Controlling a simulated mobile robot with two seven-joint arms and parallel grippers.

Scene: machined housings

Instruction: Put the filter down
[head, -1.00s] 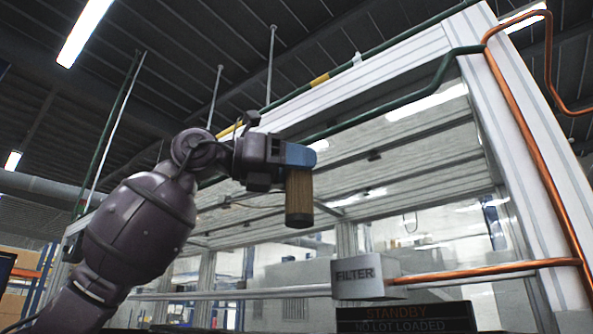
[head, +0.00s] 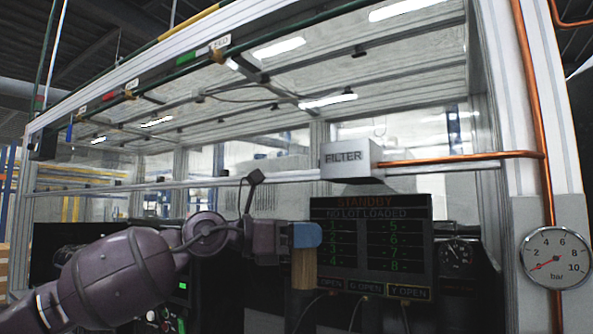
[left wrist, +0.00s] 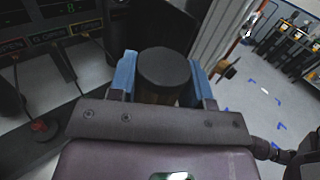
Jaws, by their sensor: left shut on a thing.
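My left gripper (head: 306,236) has blue fingers and is shut on the filter (head: 303,268), a tan cylinder with a dark lower end. The filter hangs upright below the fingers, in front of the dark status screen. In the left wrist view the gripper (left wrist: 164,80) has a blue finger on each side of the filter (left wrist: 164,68), whose round black end faces the camera. A grey box labelled FILTER (head: 348,158) sits on the rail above and right of the gripper. My right gripper is in neither view.
The status screen (head: 372,214) reads STANDBY, NO LOT LOADED. A pressure gauge (head: 556,258) is on the frame post at right. An orange pipe (head: 460,156) runs from the FILTER box to that post. In the left wrist view, open floor (left wrist: 250,100) lies to the right.

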